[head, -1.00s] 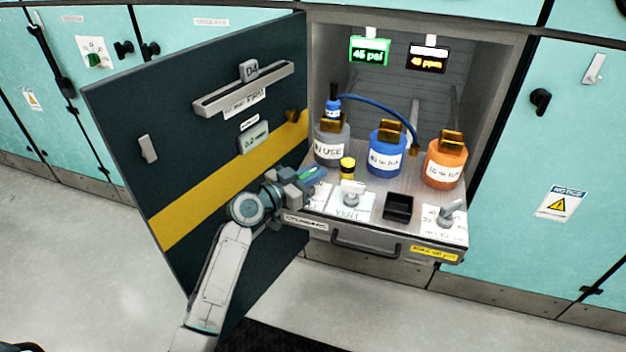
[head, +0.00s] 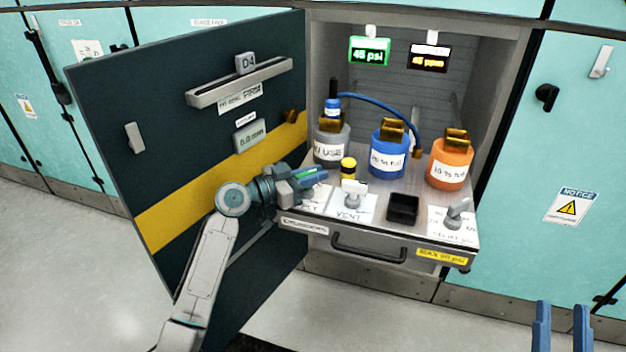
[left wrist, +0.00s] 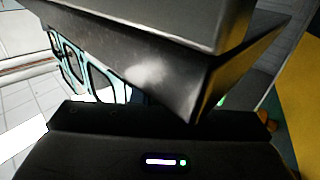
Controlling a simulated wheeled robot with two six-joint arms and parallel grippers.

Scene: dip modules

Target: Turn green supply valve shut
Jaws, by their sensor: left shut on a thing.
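The green supply valve handle (head: 315,174) shows as a small green piece at the left end of the pulled-out drawer shelf, above a partly covered white card (head: 312,197). My left gripper (head: 312,178) is shut on it, and its fingers hide most of the handle and its stem. In the left wrist view, dark gripper parts fill most of the picture, and only a sliver of green (left wrist: 222,101) shows past them. My right gripper (head: 562,325) is at the bottom right, its two blue fingers apart and empty, away from the drawer.
The open dark door (head: 190,150) stands left, close behind my left arm. A grey vent valve (head: 354,190), a yellow-capped piece (head: 348,168), a black tray (head: 403,208) and another grey valve (head: 458,210) share the shelf. Grey, blue (head: 388,160) and orange (head: 450,170) bottles stand behind.

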